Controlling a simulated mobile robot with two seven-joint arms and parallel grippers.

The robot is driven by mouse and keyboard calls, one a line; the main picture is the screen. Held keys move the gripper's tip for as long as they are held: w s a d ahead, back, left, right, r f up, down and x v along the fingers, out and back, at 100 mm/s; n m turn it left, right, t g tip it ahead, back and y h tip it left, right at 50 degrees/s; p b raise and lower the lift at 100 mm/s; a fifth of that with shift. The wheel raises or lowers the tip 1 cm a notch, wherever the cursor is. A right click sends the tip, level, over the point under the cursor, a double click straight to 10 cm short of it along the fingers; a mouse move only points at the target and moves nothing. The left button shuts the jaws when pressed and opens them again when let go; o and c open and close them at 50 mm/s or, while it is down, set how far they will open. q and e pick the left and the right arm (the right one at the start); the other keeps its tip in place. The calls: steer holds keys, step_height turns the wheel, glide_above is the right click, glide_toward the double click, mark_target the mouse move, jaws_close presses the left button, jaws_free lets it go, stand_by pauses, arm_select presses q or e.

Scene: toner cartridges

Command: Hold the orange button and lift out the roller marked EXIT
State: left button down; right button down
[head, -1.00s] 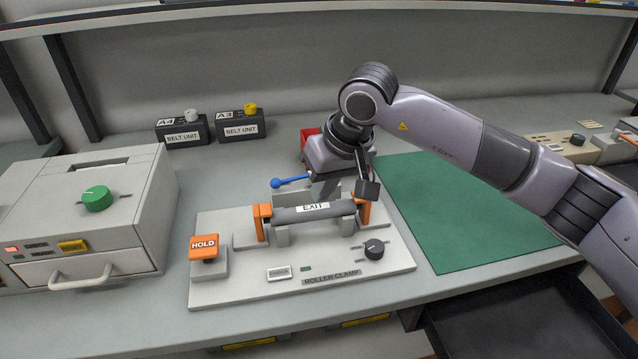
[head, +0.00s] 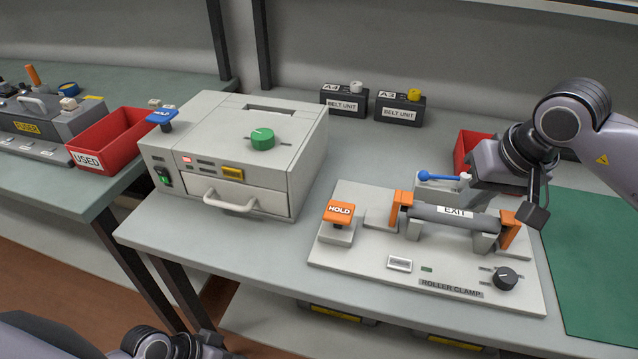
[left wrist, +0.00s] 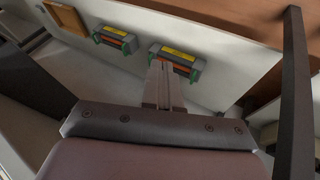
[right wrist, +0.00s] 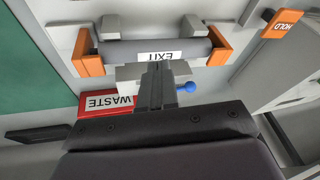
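The grey roller marked EXIT (head: 428,212) lies level on its supports between two orange end clamps on the roller clamp station. The orange HOLD button (head: 339,211) stands on a grey block at the station's left. My right gripper (head: 474,196) is just behind the roller, pointing down; its tips are hard to make out in the head view. In the right wrist view its fingers (right wrist: 158,68) are together and empty, beside the roller (right wrist: 128,51). My left gripper (left wrist: 165,82) is shut and empty, pointing toward the area under the bench; only its arm shows at the head view's bottom left.
A blue-knobbed lever (head: 425,175) and a red WASTE bin (right wrist: 95,105) are behind the roller. A black dial (head: 505,279) is at the station's front right. A grey machine (head: 235,150) stands left of the station. A green mat (head: 590,270) lies to the right.

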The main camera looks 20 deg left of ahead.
arm_select(q)
steer(key=w+a+r+g+h, duration=0.1)
steer(key=a+r+g+h, duration=0.15)
steer(key=r, duration=0.65)
steer(key=w+a+r+g+h, duration=0.1)
steer(key=a+r+g, duration=0.3)
steer(key=r, duration=0.4)
step_height(320, 180, up, 19)
steer(key=n+t+y, duration=0.4)
steer(key=t+y, duration=0.3)
glide_above(338, 211)
steer(key=s+a, duration=0.2)
steer(key=s, duration=0.2)
steer(key=shift+m, duration=0.3)
steer(key=shift+x, duration=3.25)
steer(key=shift+f, duration=0.2)
